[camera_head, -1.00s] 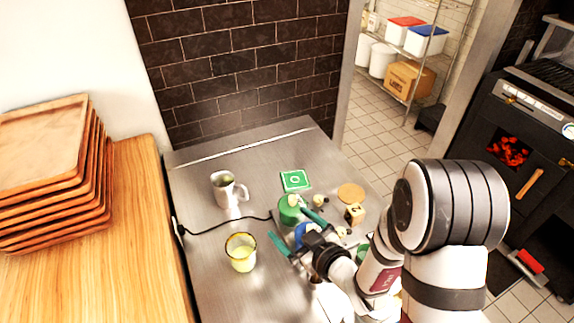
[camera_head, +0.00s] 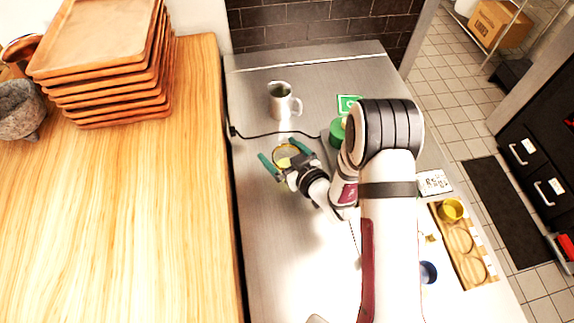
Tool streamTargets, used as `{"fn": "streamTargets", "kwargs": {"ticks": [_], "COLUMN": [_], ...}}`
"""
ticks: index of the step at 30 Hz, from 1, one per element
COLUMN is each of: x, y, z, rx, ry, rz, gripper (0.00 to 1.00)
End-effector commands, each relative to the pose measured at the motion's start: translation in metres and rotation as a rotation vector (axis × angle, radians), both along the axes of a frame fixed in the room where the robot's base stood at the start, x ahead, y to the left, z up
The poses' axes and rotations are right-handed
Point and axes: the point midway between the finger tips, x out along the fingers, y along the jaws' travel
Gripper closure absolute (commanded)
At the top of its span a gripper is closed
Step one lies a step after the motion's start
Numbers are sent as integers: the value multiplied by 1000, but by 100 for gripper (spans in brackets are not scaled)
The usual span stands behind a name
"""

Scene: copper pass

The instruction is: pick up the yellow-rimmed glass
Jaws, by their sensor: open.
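The yellow-rimmed glass (camera_head: 286,156) stands on the steel counter, left of my arm and in front of the metal mug. My gripper (camera_head: 279,151) is at the glass with its two teal fingers spread, one on each side of it in this view. The near part of the glass is partly hidden by the gripper. From this angle I cannot tell whether a finger touches the glass.
A metal mug (camera_head: 281,102) stands behind the glass, with a black cable (camera_head: 270,135) between them. A green container (camera_head: 338,130) is to the right, partly behind my arm. A wooden tray (camera_head: 464,240) holding a yellow cup (camera_head: 451,209) lies at the right. Counter front-left is clear.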

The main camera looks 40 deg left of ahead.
Motion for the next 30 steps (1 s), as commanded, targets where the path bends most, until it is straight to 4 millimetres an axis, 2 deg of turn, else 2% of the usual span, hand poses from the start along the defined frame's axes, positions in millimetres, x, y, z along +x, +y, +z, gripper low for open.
{"fn": "streamTargets", "kwargs": {"ticks": [2,15,16,25,30], "x": [0,0,0,0,1], "y": [0,-1,0,0,0], "z": [0,0,1,3,18], "rx": [0,0,1,0,2], "ry": [0,-1,-1,-2,-3], "rz": [0,0,0,1,0], "gripper": [2,81,85,85,85]}}
